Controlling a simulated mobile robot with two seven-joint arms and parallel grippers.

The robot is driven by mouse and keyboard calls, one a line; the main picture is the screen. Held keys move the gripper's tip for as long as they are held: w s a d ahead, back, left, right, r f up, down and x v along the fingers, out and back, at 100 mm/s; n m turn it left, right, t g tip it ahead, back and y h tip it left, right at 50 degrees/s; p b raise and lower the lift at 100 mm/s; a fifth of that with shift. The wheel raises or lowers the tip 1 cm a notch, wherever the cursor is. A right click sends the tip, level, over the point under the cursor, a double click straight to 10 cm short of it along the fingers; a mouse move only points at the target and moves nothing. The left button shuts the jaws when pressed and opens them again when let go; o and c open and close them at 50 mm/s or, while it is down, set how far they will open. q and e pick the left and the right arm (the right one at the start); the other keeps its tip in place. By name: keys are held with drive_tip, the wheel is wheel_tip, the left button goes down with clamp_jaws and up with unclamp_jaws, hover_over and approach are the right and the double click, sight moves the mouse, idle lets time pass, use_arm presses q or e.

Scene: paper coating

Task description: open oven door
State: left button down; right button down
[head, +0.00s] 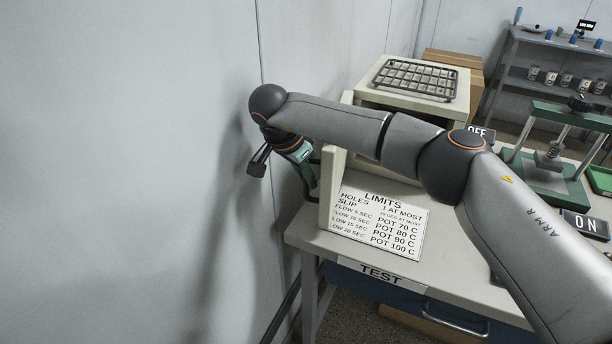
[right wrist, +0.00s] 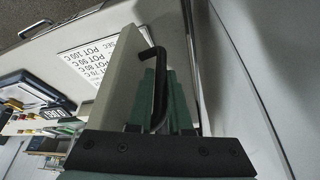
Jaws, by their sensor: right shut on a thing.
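The cream oven (head: 375,98) stands at the back of the bench. Its door (head: 333,188) stands swung open, seen nearly edge-on at the left end of the bench. My right gripper (head: 309,182) is at the outer face of the door, shut on the black door handle (head: 313,197). In the right wrist view the green fingers (right wrist: 165,95) lie at the bent black handle (right wrist: 158,70), beside the cream door panel (right wrist: 122,75). My right arm crosses in front of the oven and hides much of its opening. My left gripper is not in view.
A wire rack (head: 415,78) lies on the oven. A LIMITS sign (head: 378,222) lies on the bench by the door. A grey wall (head: 150,170) is close on the left. A green press (head: 550,150) stands at right, with a shelf (head: 560,42) behind.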

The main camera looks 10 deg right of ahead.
sight(328, 149)
drive_tip(key=c, duration=0.8)
unclamp_jaws()
drive_tip(key=shift+c, duration=0.2)
drive_tip(key=v, duration=1.2)
drive_tip(key=shift+r+b, duration=0.25)
drive_tip(key=shift+b, duration=0.15)
drive_tip(key=shift+s+a, duration=0.1)
